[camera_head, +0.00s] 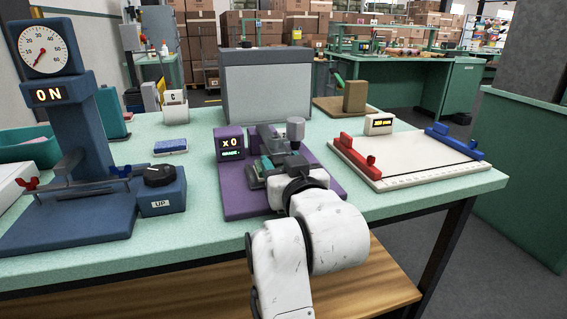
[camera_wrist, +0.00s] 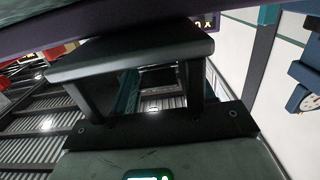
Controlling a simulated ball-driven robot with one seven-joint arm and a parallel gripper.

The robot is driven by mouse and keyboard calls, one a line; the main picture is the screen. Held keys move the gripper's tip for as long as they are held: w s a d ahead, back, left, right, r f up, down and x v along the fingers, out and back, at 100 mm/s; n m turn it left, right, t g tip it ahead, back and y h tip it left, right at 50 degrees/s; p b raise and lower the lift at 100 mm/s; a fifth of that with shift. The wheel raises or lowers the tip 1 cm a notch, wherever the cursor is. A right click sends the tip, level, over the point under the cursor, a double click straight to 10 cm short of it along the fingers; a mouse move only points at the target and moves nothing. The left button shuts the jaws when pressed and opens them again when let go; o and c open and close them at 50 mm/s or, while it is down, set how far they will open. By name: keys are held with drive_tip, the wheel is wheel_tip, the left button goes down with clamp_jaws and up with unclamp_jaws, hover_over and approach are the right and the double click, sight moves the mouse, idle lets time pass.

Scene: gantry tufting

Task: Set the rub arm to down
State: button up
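The purple machine (camera_head: 232,196) stands mid-bench, with a small display reading "X0" (camera_head: 229,144) and a green line of text below it. A grey metal arm with an upright cylinder (camera_head: 296,132) sits on its base; I take this as the rub arm. Whether it is up or down I cannot tell. My gripper (camera_head: 262,172) is low over the machine's front, close to this arm, and partly hidden by my wrist. In the wrist view, my two dark fingers (camera_wrist: 140,90) stand apart with a gap between. A flat dark plate (camera_wrist: 130,52) hides their tips; contact is unclear.
Left is a blue gauge stand (camera_head: 70,120) reading "ON", beside a blue knob box (camera_head: 160,190) marked "UP". Right is a white board with red and blue clamps (camera_head: 405,160). A grey box (camera_head: 266,85) stands behind. A blue pad (camera_head: 170,146) lies left of the machine.

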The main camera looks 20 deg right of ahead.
drive_tip(key=shift+o, duration=1.1)
drive_tip(key=shift+d+r, duration=0.1)
drive_tip(key=shift+s, duration=0.1)
drive_tip(key=s, duration=1)
drive_tip(key=shift+s+r+p, duration=0.2)
drive_tip(key=shift+s+p, duration=0.1)
drive_tip(key=shift+p, duration=0.15)
